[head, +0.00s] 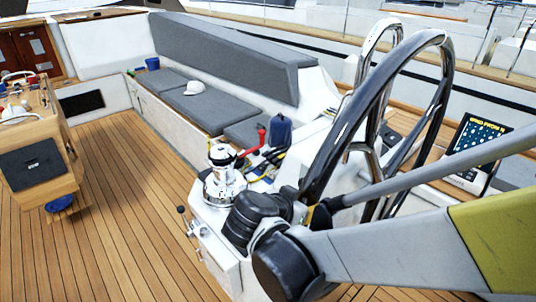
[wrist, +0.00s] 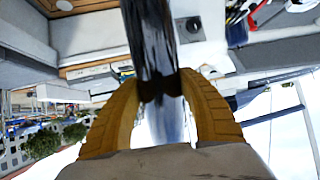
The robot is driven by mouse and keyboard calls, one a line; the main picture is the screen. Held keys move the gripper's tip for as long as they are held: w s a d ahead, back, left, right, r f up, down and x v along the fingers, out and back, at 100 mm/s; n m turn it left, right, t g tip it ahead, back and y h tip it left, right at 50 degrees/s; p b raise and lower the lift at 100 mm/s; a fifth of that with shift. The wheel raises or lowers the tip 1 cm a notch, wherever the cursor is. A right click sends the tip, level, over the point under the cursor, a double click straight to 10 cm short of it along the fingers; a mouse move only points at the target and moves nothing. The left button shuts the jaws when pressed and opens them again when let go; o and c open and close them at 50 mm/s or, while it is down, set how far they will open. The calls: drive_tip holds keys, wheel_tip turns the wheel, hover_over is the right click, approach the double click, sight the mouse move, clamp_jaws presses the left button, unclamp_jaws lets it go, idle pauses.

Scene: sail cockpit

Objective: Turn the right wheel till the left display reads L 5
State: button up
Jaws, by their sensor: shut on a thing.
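The wheel has a dark rim with shiny metal, standing upright right of centre in the head view (head: 352,110). My gripper (head: 314,212) is at the lower near side of its rim, partly hidden behind my own arm. In the wrist view the two yellow fingers of my gripper (wrist: 160,88) are closed around the dark rim of the wheel (wrist: 150,35), one on each side. A dark screen with yellow lettering and light dots (head: 474,138) stands at the right; I cannot tell whether it is the left display, and no L reading is legible.
A chrome winch (head: 222,180) stands left of the wheel, with a blue bottle (head: 280,131) and a red-handled tool (head: 254,141) behind it. A grey-cushioned bench holds a white cap (head: 195,88). A wooden table (head: 60,130) is at left. Plank floor between is clear.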

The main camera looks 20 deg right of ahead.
drive_tip(key=shift+h, duration=0.5)
drive_tip(key=f+b, duration=0.1)
drive_tip(key=a+f+b, duration=0.1)
drive_tip(key=f+b, duration=0.1)
drive_tip(key=s+a+f+b, duration=0.1)
drive_tip(key=f, duration=0.1)
drive_tip(key=shift+a+f+b, duration=0.15)
drive_tip(key=shift+f+b, duration=0.1)
drive_tip(key=shift+b, duration=0.15)
drive_tip(key=o, duration=1.4)
drive_tip(key=shift+o, duration=0.2)
drive_tip(key=v, duration=1.2)
drive_tip(key=shift+f, duration=0.1)
